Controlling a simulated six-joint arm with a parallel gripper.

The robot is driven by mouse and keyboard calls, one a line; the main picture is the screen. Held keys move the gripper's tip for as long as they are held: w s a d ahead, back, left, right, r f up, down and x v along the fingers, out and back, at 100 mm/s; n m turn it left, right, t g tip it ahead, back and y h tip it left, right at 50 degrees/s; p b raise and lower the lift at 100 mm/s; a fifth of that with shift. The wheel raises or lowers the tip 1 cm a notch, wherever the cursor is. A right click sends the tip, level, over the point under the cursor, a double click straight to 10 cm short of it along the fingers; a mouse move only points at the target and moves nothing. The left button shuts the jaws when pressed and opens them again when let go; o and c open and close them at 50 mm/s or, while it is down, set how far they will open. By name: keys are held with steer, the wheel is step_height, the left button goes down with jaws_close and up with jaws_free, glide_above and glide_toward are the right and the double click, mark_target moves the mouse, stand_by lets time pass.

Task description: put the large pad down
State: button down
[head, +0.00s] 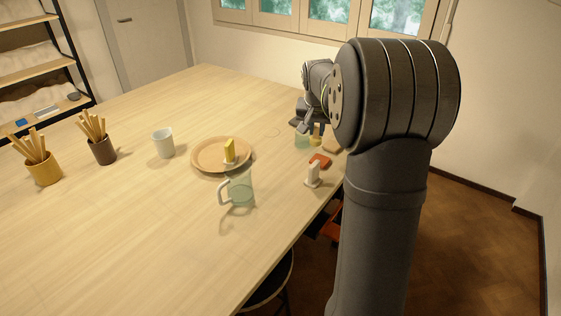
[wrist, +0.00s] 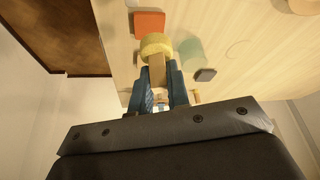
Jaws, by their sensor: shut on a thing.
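My gripper (wrist: 159,88) is shut on the wooden handle of a round yellow pad (wrist: 157,43), which I take to be the large pad. The pad hangs beyond the fingertips over the table's right part; I cannot tell whether it touches the tabletop. In the head view my gripper (head: 308,127) is small and far off, and the held pad (head: 317,135) shows only partly beside a pale green glass (head: 302,142). The same glass (wrist: 189,51) is just right of the pad in the wrist view.
An orange block (head: 320,160) and an upright white piece (head: 313,174) stand near the table's right edge. A round wooden tray (head: 205,166) holds a yellow-and-white piece (head: 229,151). A glass mug (head: 240,190), white cup (head: 163,143) and stick pots (head: 102,150) stand leftward. The front-left tabletop is clear.

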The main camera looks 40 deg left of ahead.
steer(key=s+a+f, duration=0.1)
steer(key=a+f, duration=0.1)
steer(key=a, duration=0.1)
steer(key=a+f, duration=0.2)
steer(key=a, duration=0.2)
steer(key=s+a+f, duration=0.1)
steer(key=a+f, duration=0.2)
steer(key=a, duration=0.1)
steer(key=shift+s, duration=0.35)
steer(key=shift+a+f, duration=0.1)
steer(key=shift+f, duration=1.9)
steer(key=shift+f, duration=0.15)
steer(key=c, duration=1.4)
jaws_free()
steer(key=v, duration=1.2)
steer(key=shift+r, duration=0.2)
